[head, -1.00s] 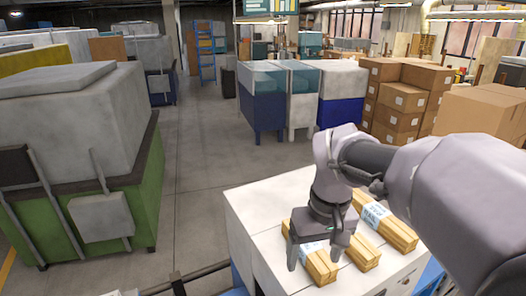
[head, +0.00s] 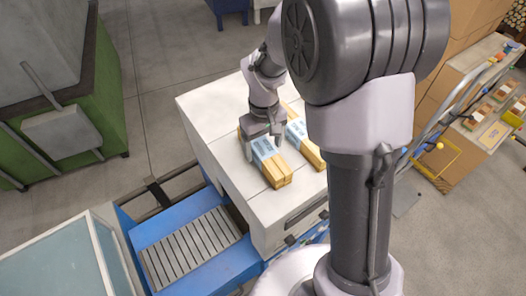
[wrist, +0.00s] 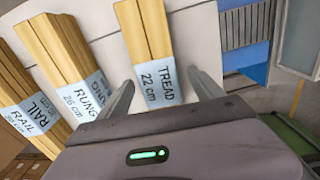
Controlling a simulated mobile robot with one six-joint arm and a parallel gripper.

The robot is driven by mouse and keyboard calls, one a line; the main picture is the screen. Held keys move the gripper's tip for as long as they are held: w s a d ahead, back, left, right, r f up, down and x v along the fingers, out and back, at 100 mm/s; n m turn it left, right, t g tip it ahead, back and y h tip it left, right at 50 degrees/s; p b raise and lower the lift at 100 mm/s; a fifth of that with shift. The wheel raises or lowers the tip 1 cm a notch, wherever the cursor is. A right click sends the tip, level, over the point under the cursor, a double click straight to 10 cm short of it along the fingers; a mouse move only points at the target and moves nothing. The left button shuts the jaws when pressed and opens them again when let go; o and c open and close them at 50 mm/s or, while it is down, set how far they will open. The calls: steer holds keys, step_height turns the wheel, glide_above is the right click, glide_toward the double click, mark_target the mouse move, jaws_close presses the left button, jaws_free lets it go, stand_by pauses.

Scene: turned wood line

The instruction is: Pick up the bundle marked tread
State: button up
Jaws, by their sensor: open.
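The bundle marked TREAD 22 cm (wrist: 146,30) is a short stack of pale wood strips with a light blue paper band. It lies on the white cabinet top, and in the head view it is the leftmost bundle (head: 277,178). My gripper (head: 262,147) points down at this bundle. In the wrist view the open fingers of my gripper (wrist: 164,92) are on either side of the labelled part, with visible gaps. I cannot tell how far the fingertips are above the top.
The RUNG 26 cm bundle (wrist: 58,42) lies beside the tread bundle, and the RAIL bundle (wrist: 14,82) lies beyond it. The white cabinet (head: 205,125) has bare top on the left. A blue roller conveyor (head: 190,247) stands at its near side.

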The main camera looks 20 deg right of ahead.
steer(key=f, duration=0.2)
steer(key=shift+w+f, duration=0.35)
steer(key=shift+w, duration=0.05)
steer(key=shift+s+r, duration=0.1)
steer(key=shift+s, duration=0.1)
steer(key=shift+c, duration=1)
steer(key=c, duration=0.4)
jaws_close()
steer(key=shift+w+r, duration=0.1)
